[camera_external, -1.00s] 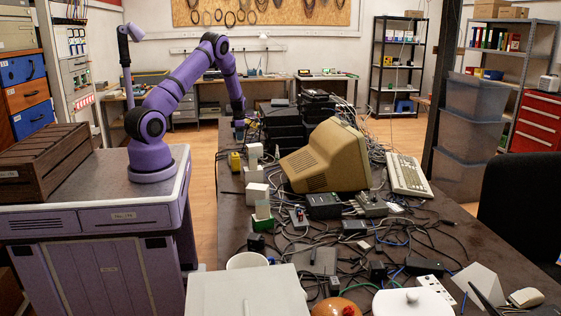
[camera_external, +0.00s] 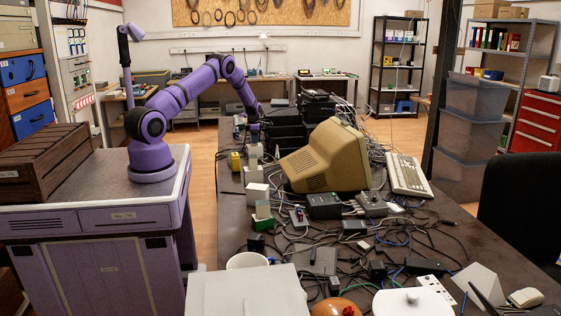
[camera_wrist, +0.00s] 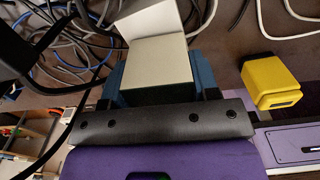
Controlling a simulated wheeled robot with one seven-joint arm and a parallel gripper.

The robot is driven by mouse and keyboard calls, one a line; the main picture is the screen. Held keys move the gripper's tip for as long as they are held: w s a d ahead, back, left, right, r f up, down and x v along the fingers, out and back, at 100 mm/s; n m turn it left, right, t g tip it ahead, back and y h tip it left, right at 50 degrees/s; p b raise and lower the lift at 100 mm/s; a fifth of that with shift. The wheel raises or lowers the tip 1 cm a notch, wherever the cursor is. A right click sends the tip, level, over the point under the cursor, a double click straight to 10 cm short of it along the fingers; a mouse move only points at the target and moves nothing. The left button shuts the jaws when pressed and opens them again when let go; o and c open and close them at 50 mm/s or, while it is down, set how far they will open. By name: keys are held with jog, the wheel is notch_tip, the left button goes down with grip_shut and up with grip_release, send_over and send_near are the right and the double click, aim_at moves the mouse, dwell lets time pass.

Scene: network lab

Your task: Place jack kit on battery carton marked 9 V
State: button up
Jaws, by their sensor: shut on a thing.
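My gripper (camera_external: 253,134) is over the far left part of the dark table, pointing down. In the wrist view its blue fingers (camera_wrist: 160,80) stand on both sides of a pale box with a dark green near side (camera_wrist: 160,62), and it is shut on this box. I take it to be the jack kit, but no label is readable. Another pale face (camera_wrist: 150,17) lies just beyond it. In the external view a pale box (camera_external: 255,151) shows right below the gripper. More white boxes (camera_external: 256,172) stand nearer. No 9 V mark is readable, so I cannot tell which is the battery carton.
A yellow block (camera_wrist: 272,80) lies right of the gripper in the wrist view; it also shows in the external view (camera_external: 235,161). Cables, a beige monitor (camera_external: 325,158) and black stacked devices (camera_external: 287,125) crowd the right side. A green-and-white box (camera_external: 263,217) stands nearer.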

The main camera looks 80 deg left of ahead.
jog(key=shift+f, duration=0.15)
jog(key=o, duration=1)
notch_tip(320, 180, up, 12)
jog(key=shift+r, duration=0.15)
